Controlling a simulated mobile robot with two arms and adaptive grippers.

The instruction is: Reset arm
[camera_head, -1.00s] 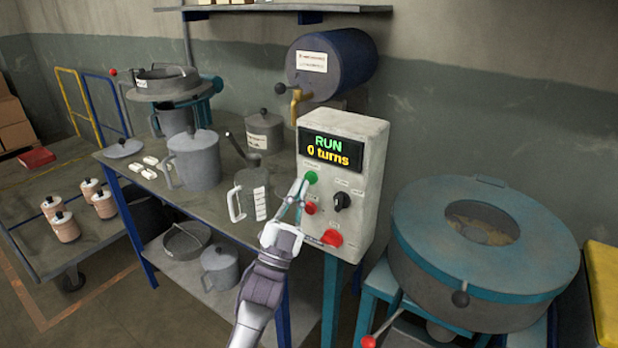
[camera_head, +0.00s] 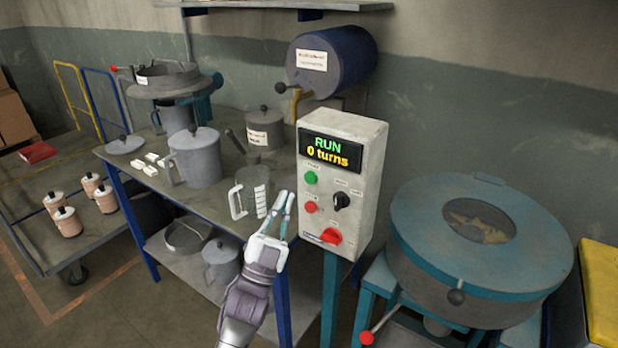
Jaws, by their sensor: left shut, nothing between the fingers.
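My left gripper (camera_head: 285,200) is shut and empty. It is in front of the bench edge, just left of the control box (camera_head: 370,150), with its fingers pointing up. It looks apart from the green button (camera_head: 311,177), which is uncovered. The box's display (camera_head: 331,151) reads "RUN" and "0 turns". A red button (camera_head: 311,207), a black knob (camera_head: 341,201) and a larger red knob (camera_head: 331,236) are also on the box face. My right gripper is not in view.
A graduated jug (camera_head: 252,188) stands on the bench just behind the gripper. A round teal-rimmed drum machine (camera_head: 420,245) with a window stands to the right. A blue barrel (camera_head: 345,62) with a brass tap hangs above. A cart (camera_head: 25,228) holds several small canisters at left.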

